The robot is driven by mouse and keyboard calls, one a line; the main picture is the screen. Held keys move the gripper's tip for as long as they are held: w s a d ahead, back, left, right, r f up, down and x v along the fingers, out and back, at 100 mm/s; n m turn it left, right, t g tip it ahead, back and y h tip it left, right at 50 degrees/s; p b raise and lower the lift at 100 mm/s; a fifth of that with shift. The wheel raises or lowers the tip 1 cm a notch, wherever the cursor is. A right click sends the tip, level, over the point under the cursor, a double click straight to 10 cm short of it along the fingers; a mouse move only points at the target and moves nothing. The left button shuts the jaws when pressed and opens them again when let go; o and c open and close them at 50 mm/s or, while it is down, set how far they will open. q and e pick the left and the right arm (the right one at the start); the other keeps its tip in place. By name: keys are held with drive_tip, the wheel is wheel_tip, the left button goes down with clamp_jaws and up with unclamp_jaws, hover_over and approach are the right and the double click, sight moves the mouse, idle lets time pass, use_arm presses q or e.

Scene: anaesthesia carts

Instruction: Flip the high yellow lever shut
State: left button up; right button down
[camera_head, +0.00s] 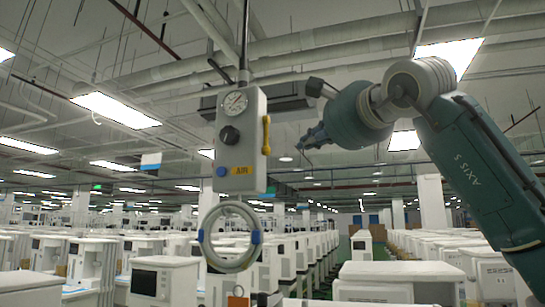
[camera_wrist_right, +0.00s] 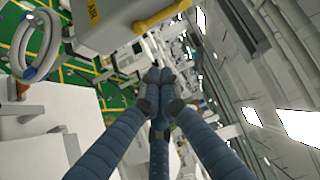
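The yellow lever (camera_head: 266,135) stands upright on the right side of a grey hanging box (camera_head: 238,166) marked AIR. The box also has a gauge, a black knob and a blue button. The lever shows at the top of the right wrist view (camera_wrist_right: 160,16), beside the box (camera_wrist_right: 112,22). My right gripper (camera_head: 303,143) is a short way right of the lever, at about its height in the head view, and does not appear to touch it. Its blue fingers (camera_wrist_right: 157,76) meet at their tips with nothing seen between them. My left gripper is not in view.
A coiled grey hose (camera_head: 201,240) hangs below the box. The box hangs from a vertical pole (camera_head: 244,45). Rows of white carts (camera_head: 165,280) fill the floor below and behind. The air around the lever's right side is clear except for my right arm.

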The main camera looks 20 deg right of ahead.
sight(266, 136)
drive_tip(key=w+a+p, duration=0.2)
drive_tip(key=w+p, duration=0.4)
drive_tip(key=w, duration=0.5)
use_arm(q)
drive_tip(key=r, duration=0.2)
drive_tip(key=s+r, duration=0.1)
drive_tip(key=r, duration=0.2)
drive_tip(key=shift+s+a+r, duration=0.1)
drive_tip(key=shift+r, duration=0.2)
use_arm(e)
drive_tip(key=s+a, duration=0.2)
drive_tip(key=s, duration=0.1)
drive_tip(key=shift+s+a, duration=0.15)
drive_tip(key=shift+s, duration=0.1)
drive_tip(key=shift+w, duration=0.15)
